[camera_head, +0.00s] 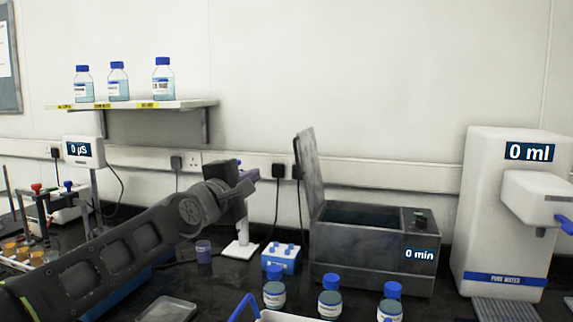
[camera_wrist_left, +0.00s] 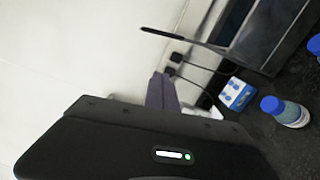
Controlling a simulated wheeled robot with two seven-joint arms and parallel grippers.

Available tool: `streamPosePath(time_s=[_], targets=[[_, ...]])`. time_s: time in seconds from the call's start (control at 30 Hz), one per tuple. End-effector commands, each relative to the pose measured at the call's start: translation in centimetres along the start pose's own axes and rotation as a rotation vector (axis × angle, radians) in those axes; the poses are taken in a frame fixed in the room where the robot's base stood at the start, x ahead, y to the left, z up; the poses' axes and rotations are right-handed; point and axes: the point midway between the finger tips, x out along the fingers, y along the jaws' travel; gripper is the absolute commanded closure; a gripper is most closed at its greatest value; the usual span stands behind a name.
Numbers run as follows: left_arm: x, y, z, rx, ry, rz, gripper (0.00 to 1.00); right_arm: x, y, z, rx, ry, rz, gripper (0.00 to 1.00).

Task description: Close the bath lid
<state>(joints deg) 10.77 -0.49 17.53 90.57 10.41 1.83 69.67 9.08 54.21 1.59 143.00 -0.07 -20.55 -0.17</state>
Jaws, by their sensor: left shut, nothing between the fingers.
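The bath is a grey metal box (camera_head: 350,263) right of centre in the head view, with liquid inside and a "0 min" display on its front. Its lid (camera_head: 309,172) stands open, close to upright, at the left side of the box. In the left wrist view the lid (camera_wrist_left: 180,39) shows as a thin dark edge beside the bath (camera_wrist_left: 262,38), at upper right. My left gripper (camera_head: 248,172) is shut and empty, left of the lid and apart from it. Its fingers (camera_wrist_left: 162,90) show in the left wrist view. My right gripper is not in view.
A blue tube rack (camera_head: 281,260) sits just left of the bath. Several blue-capped bottles (camera_head: 330,298) stand in front of it. A white water dispenser (camera_head: 490,220) is at right. A wall shelf (camera_head: 150,104) holds bottles. Air between gripper and lid looks clear.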

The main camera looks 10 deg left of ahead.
Motion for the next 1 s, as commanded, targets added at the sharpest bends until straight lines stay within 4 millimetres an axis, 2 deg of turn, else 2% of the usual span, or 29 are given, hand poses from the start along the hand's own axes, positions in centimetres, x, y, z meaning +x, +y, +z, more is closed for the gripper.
streamPosePath(time_s=[0.27,0.63,0.7,0.8,1.0], targets=[[2.9,0.4,0.1,-0.002,-0.001,-0.003,1.00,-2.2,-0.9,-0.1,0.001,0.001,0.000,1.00],[10.3,0.3,0.2,-0.001,-0.002,-0.003,1.00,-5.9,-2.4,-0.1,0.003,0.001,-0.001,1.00],[10.2,0.7,1.9,0.001,-0.007,-0.002,1.00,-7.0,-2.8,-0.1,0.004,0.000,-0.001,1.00],[10.5,0.6,2.9,0.000,-0.005,-0.001,1.00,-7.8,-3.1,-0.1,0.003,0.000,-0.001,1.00],[10.8,0.1,3.9,0.001,0.000,0.000,1.00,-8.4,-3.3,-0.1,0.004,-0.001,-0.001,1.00]])
